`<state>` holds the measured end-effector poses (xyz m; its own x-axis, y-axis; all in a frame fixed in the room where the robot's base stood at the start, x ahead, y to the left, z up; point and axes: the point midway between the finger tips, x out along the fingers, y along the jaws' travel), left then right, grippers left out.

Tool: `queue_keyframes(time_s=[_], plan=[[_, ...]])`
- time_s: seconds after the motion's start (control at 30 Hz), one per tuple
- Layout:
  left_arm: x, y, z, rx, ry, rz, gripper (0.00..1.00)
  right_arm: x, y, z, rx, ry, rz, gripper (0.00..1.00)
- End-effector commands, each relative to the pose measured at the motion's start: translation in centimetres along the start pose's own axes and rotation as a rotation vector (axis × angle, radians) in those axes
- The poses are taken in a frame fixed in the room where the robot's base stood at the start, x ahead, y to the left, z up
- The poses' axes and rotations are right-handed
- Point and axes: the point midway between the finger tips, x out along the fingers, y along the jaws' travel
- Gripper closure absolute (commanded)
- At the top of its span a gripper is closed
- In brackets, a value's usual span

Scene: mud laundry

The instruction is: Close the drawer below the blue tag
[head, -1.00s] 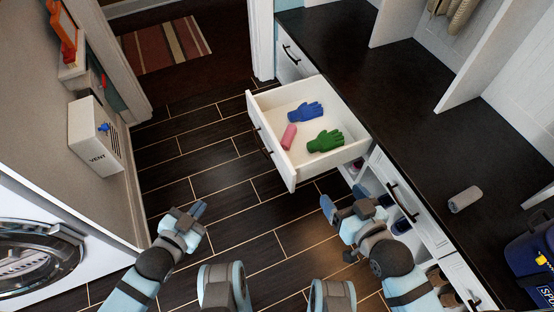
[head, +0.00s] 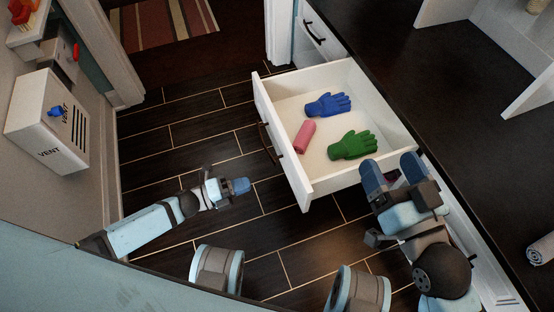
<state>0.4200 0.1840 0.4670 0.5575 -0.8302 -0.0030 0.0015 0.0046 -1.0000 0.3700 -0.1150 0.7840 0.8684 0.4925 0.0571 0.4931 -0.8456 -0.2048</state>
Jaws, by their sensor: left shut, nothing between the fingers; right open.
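A white drawer (head: 297,182) stands pulled out from the cabinet under the dark bench. A blue glove (head: 328,104), a green glove (head: 353,145) and a pink roll (head: 305,136) lie in it. Its dark handle (head: 268,143) is on the front panel, facing left. My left gripper (head: 242,186) is shut and empty, left of the drawer front and apart from it. My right gripper (head: 393,172) is open at the drawer's near side; I cannot tell whether it touches it. I see no blue tag.
The dark benchtop (head: 440,110) runs along the right, with a grey rolled towel (head: 541,249) on it. Another closed drawer (head: 318,38) is beyond the open one. A white vent box (head: 48,122) is at the left. The dark floor between is clear.

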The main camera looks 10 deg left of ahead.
Motion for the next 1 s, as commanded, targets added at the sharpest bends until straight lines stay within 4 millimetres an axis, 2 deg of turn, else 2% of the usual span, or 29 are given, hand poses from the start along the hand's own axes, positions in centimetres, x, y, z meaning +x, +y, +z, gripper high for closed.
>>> queue_keyframes(time_s=[0.17,0.4,0.6,0.8,1.0], plan=[[3.0,0.0,0.0,0.000,0.000,-0.006,1.00,0.0,0.2,1.3,0.000,-0.034,-0.003,0.22],[8.2,0.1,0.1,-0.001,-0.001,-0.005,1.00,-0.1,0.5,3.5,0.002,-0.106,-0.010,0.22],[11.6,0.0,0.0,-0.003,-0.001,-0.004,1.00,-0.2,0.7,5.1,0.003,-0.163,-0.017,0.22],[13.3,-0.1,0.0,-0.004,-0.003,-0.002,1.00,-0.1,0.9,5.3,-0.018,-0.168,-0.020,0.22],[13.5,-0.2,0.0,-0.004,-0.003,-0.002,1.00,0.0,1.0,5.3,-0.021,-0.168,-0.021,0.22]])
